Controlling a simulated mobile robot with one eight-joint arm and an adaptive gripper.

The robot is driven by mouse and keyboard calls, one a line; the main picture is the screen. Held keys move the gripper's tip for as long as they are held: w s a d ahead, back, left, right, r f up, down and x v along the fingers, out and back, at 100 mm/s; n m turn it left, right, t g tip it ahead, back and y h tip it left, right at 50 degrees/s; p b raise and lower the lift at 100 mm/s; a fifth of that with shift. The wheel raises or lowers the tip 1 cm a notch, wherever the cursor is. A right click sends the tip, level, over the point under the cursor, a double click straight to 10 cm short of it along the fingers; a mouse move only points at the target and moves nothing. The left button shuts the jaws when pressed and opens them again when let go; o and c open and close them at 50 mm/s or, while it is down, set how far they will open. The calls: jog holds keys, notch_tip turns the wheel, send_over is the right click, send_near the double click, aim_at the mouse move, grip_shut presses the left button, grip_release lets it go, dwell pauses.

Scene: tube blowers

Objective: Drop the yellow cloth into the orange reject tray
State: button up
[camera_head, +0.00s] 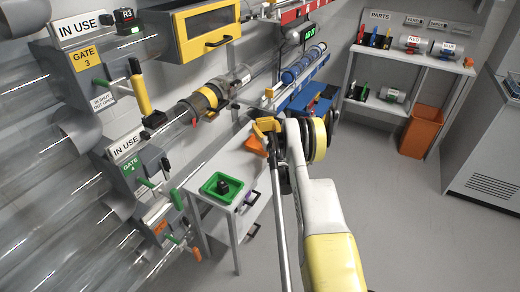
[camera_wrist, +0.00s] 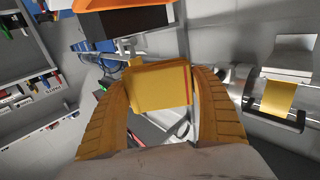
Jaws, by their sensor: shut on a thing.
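The yellow cloth (camera_wrist: 160,86) is a flat, squarish piece between the two ribbed yellow-brown fingers of my gripper (camera_wrist: 163,95) in the wrist view. The fingers are shut on it. In the head view, my gripper (camera_head: 265,127) is near the bench's far end, where I cannot tell cloth from fingers. An orange tray (camera_head: 256,146) shows just below it, partly hidden by my arm. In the wrist view, an orange edge (camera_wrist: 95,4) over a dark area shows at the top; I cannot tell whether it is the same tray. The cloth looks apart from it.
A green tray (camera_head: 208,192) with a dark item sits on the grey bench. A blue box (camera_head: 305,97) is behind my gripper. Clear tubes and valves fill the left side. A tall orange bin (camera_head: 423,132) stands by the parts shelf (camera_head: 395,55). The floor at right is clear.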

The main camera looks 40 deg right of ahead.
notch_tip(320, 180, down, 4)
jog(key=shift+f+b, duration=0.1)
jog(key=shift+b, duration=0.65)
jog(key=o, duration=1.1)
jog(key=shift+v, duration=3.8)
